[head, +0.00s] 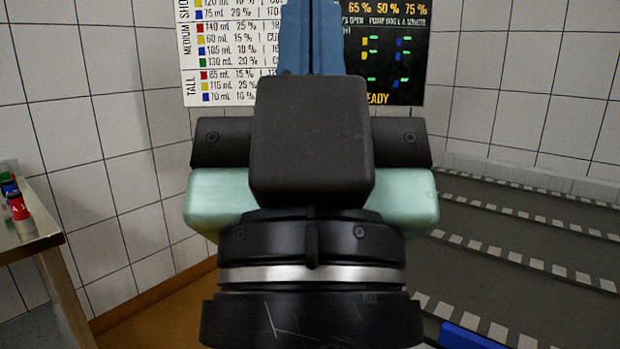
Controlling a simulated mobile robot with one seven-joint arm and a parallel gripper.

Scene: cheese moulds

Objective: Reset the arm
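My gripper (312,38) fills the middle of the head view and points up the picture. Its blue fingers stand side by side at the top centre with no gap that I can see, so it looks shut. The fingertips run out of the top edge, and nothing shows between the fingers. The black housing and wrist of my arm hide the lower part of the fingers and much of the scene behind.
A metal table (40,233) with small red, blue and green labelled items (15,200) stands at the left edge. Grey lanes with white dashed edges (530,225) lie at right. A chart (230,60) and black display board (388,60) are at the tiled back wall.

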